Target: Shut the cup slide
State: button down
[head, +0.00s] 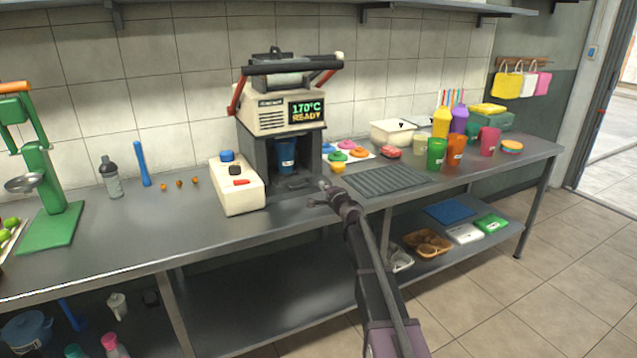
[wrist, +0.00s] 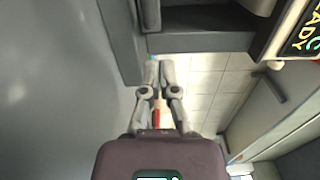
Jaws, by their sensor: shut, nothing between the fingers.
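The press machine (head: 262,118) stands on the steel counter against the tiled wall, with a display reading "170°C READY". A blue cup (head: 286,152) stands upright inside its dark bay. A dark flat piece (head: 296,184), which looks like the cup slide, lies at the foot of the bay; how far out it sits is hard to tell. My gripper (head: 322,200) is shut and empty, in front of the machine and right of the bay's centre, near the counter's front edge. In the wrist view my gripper (wrist: 160,66) has its fingertips together near dark machine parts (wrist: 203,42).
A cream box with buttons (head: 236,186) stands left of the bay. A ribbed drain mat (head: 386,179) and a small yellow item (head: 338,168) lie to the right. Several coloured cups stand farther right. The counter front at left is clear.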

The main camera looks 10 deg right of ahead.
jog(key=v, duration=0.7)
jog(key=shift+s+r, duration=0.1)
jog(key=shift+s, duration=0.15)
jog(key=shift+s+a+r, duration=0.1)
jog(key=shift+a+r, duration=0.05)
jog(key=s+a+r+n+g+y+p, duration=0.1)
jog(key=s+a+n+g+p, duration=0.35)
jog(key=s+n+p, duration=0.35)
jog(key=s+a+r+n+g+y+p, duration=0.1)
jog(key=s+a+n+g+p, duration=0.35)
jog(key=s, duration=0.55)
jog(key=s+d+r+n+g+h+p, duration=0.1)
jog(key=s+d+g+h+p, duration=0.2)
jog(key=s+p, duration=0.3)
jog(key=s+d+r+n+g+h+p, duration=0.1)
jog(key=s+d+g+h+p, duration=0.3)
jog(key=s, duration=0.9)
jog(key=shift+s+d+r+g+h+p, duration=0.2)
jog(key=shift+d+r+g+h+p, duration=0.15)
jog(key=shift+r+g+p, duration=0.45)
